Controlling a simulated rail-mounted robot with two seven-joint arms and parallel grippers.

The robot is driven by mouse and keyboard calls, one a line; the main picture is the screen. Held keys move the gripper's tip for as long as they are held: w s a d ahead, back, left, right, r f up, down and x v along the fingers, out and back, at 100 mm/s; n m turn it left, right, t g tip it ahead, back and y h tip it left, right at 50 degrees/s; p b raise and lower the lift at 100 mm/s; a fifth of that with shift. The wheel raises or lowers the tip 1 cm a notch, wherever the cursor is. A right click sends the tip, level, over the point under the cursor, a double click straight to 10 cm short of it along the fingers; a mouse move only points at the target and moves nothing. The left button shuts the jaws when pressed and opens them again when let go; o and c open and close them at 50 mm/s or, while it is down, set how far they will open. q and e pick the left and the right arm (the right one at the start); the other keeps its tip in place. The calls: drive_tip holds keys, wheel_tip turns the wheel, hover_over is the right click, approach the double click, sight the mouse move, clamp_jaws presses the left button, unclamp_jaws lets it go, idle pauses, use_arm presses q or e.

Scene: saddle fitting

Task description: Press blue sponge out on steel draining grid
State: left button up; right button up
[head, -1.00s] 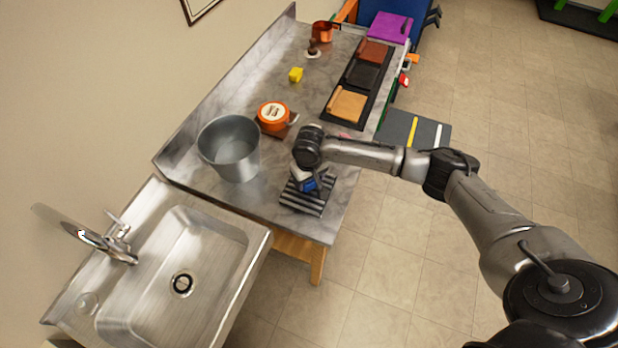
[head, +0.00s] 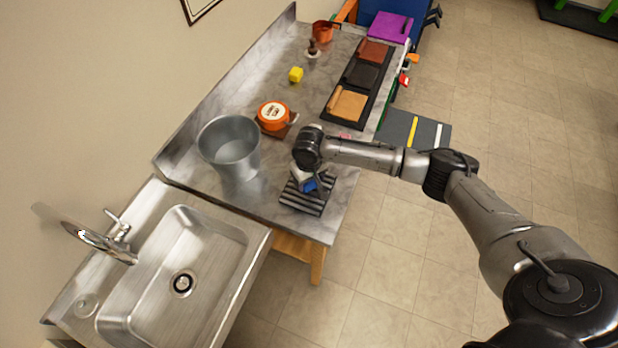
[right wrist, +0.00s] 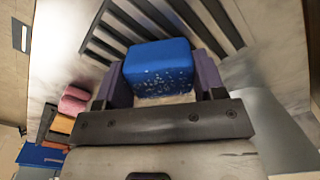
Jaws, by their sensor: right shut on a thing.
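The blue sponge (right wrist: 160,68) shows large in the right wrist view, with pale specks on its face. My right gripper (head: 309,186) is shut on it, one finger on each side. In the head view the sponge (head: 311,185) is a small blue patch under the gripper, mostly hidden by my wrist. The steel draining grid (head: 302,204) lies at the near end of the marble counter, and the sponge is over it. The grid's dark and light bars (right wrist: 108,35) show behind the sponge in the right wrist view. Whether the sponge touches the bars is unclear. My left gripper is out of view.
A grey metal bucket (head: 231,150) stands left of the grid. Behind it are an orange round tin (head: 273,114) and a yellow block (head: 296,75). A dark tray with leather pieces (head: 346,104) lies farther back. A sink (head: 170,270) is at the lower left.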

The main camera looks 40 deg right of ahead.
drive_tip(key=shift+f, duration=0.25)
drive_tip(key=shift+f, duration=0.15)
idle(0.6)
wheel_tip(320, 180, up, 3)
drive_tip(key=p, duration=0.3)
wheel_tip(320, 180, up, 4)
drive_tip(key=p, duration=0.6)
idle(0.3)
idle(0.4)
